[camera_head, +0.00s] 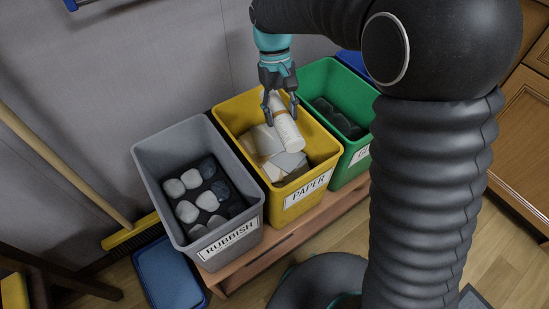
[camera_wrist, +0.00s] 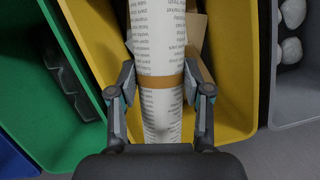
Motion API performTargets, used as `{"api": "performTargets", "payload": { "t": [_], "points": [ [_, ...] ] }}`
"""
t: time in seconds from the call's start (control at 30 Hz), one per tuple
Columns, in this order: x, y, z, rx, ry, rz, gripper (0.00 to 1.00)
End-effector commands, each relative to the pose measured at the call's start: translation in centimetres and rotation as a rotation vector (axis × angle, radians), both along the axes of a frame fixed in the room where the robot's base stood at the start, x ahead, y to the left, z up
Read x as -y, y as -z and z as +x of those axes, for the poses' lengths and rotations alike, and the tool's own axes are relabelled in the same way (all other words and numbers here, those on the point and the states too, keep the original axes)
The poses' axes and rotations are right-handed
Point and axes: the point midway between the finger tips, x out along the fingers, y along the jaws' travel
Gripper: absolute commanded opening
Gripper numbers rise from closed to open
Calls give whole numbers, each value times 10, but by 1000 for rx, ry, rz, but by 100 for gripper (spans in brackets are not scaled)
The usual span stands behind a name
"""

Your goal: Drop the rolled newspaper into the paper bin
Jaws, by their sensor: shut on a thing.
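The rolled newspaper (camera_head: 286,128) is a white printed roll with a brown band around it. In the wrist view the roll (camera_wrist: 158,45) runs up the picture between the fingers. My gripper (camera_head: 281,112) is shut on it near the band, and the fingers (camera_wrist: 160,90) press its two sides. The paper bin (camera_head: 307,194) is yellow with a PAPER label. The newspaper is over this bin's opening, tilted down toward the label side. Paper and cardboard pieces lie inside the bin. I cannot tell whether the roll touches them.
A grey RUBBISH bin (camera_head: 225,240) with dark and pale lumps stands left of the paper bin. A green bin (camera_head: 343,82) stands right, partly hidden by my arm. All are on a wooden bench (camera_head: 318,219). A broom (camera_head: 62,165) leans at left by a blue container (camera_head: 169,276).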

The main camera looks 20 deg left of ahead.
Motion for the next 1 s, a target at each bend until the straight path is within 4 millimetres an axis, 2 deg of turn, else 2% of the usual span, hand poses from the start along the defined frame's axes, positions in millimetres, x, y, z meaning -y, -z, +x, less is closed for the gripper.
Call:
{"api": "performTargets", "payload": {
  "t": [0.03,0.13,0.47,0.5,0.57,0.6,1.0],
  "points": [
    [0,11,0,0,0,0,12],
    [0,17,0,0,0,0,12],
    [0,17,0,0,0,0,12],
    [0,17,0,0,0,0,59],
    [0,17,0,0,0,0,74],
    [0,17,0,0,0,0,79],
    [-1,12,1,0,0,0,79]
  ]
}}
